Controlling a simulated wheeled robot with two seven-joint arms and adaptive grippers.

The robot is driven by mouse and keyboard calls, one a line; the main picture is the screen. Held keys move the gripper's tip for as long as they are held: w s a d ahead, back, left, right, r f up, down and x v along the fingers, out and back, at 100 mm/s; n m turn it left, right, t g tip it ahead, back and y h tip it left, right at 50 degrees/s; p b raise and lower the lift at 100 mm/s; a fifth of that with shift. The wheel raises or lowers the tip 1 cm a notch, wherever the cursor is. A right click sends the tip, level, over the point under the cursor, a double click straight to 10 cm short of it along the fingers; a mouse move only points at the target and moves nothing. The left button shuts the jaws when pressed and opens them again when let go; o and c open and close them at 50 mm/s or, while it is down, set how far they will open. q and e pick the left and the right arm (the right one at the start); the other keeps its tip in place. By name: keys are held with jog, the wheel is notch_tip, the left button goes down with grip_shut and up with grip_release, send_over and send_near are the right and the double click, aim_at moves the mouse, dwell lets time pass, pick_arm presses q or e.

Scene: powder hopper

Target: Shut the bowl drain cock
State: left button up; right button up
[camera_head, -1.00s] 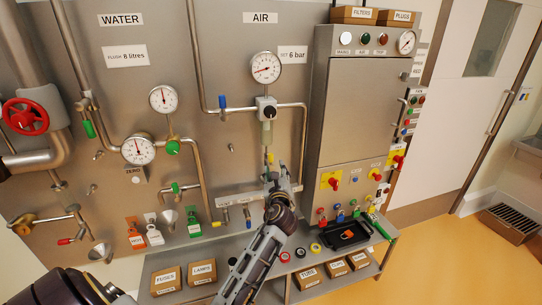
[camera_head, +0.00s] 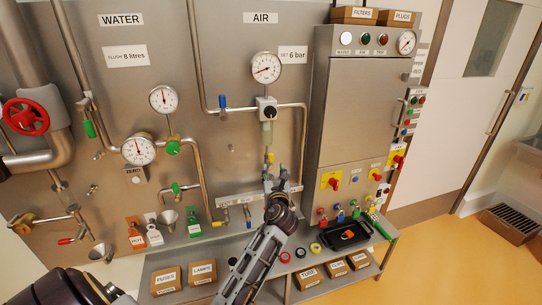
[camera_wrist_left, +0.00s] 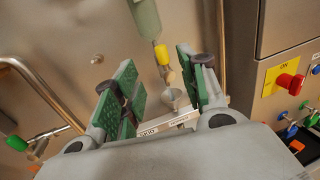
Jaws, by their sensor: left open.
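The bowl drain cock (camera_head: 269,158) hangs under the clear greenish bowl (camera_head: 267,133) below the air gauge. In the left wrist view the drain cock (camera_wrist_left: 162,55) shows a yellow handle pointing roughly down along its outlet, with a brass-coloured tip below. The bowl (camera_wrist_left: 145,18) is above it. My left gripper (camera_head: 270,178) is just below the cock in the head view. In the left wrist view my left gripper (camera_wrist_left: 160,68) has its green-padded fingers wide apart, with the cock showing between and beyond them, apparently untouched. My right gripper is not visible.
A small funnel (camera_wrist_left: 175,97) sits below the cock, near a labelled rail (camera_wrist_left: 168,123). A pipe (camera_head: 305,140) runs down at the right, beside the grey cabinet (camera_head: 365,110). A bench (camera_head: 245,236) with tags and a black tray (camera_head: 342,240) lies below.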

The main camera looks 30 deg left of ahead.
aim_at(271, 156)
pick_arm(q)
jog(key=shift+w, duration=0.1)
jog(key=shift+p+x, duration=0.5)
jog(key=shift+x, duration=6.3)
grip_shut()
